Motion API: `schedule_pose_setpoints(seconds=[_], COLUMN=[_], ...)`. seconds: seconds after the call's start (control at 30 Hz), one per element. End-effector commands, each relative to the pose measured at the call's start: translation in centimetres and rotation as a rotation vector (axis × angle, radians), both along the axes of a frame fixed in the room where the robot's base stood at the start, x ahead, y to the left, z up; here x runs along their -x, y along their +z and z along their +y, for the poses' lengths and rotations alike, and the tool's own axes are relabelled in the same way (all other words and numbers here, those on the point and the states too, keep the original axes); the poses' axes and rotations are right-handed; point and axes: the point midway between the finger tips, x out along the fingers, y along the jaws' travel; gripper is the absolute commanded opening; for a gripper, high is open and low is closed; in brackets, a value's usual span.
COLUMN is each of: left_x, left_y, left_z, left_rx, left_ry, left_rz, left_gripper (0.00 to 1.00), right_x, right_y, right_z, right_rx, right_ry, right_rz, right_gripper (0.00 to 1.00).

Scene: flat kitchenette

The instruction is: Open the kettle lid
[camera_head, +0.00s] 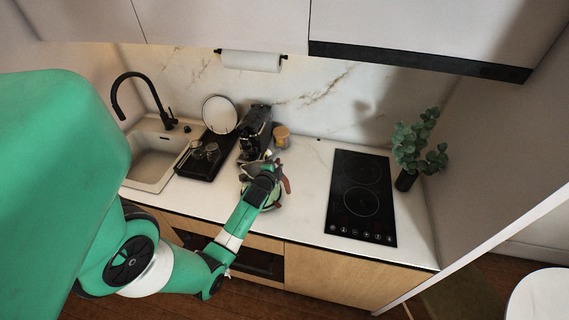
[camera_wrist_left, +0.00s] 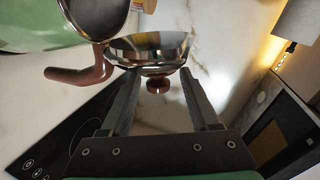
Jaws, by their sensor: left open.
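The kettle (camera_wrist_left: 40,28) has a green body, which shows at the upper left of the left wrist view, with a brown handle (camera_wrist_left: 75,76). It stands on the counter in the head view (camera_head: 249,197), partly hidden by my left arm. The shiny metal lid (camera_wrist_left: 150,48) is tilted up beside the round metal-rimmed opening (camera_wrist_left: 98,14). Its brown knob (camera_wrist_left: 157,85) faces my left gripper (camera_wrist_left: 158,74). The gripper is open, with a finger on either side of the knob and gaps between. My right gripper is not in view.
A black coffee machine (camera_head: 255,130) and an amber jar (camera_head: 281,136) stand behind the kettle. A dark dish tray (camera_head: 198,168) and sink (camera_head: 150,165) are left. A black cooktop (camera_head: 362,197) is right, with clear counter (camera_head: 310,190) before it.

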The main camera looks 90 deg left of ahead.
Motion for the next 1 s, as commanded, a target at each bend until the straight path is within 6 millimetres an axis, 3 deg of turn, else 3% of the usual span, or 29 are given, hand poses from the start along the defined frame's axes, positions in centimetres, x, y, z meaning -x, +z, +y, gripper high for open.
schedule_pose_setpoints(seconds=[0.17, 0.53, 0.7, 1.0], left_x=[0.7, 3.4, 3.8, 3.8], left_y=[0.7, 3.0, 3.4, 3.4], left_z=[-2.1, -9.3, -10.3, -10.3], left_rx=[0.001, 0.001, 0.001, 0.0], left_ry=[-0.002, -0.002, -0.001, 0.0], left_rz=[0.0, 0.001, 0.001, 0.0], left_gripper=[0.62, 0.62, 0.62, 0.62], right_x=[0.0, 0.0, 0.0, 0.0], right_y=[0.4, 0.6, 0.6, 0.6], right_z=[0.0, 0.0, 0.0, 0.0], right_rx=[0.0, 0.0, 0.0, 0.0], right_ry=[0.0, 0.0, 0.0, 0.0], right_rz=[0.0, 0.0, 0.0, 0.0], right_gripper=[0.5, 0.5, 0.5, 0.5])
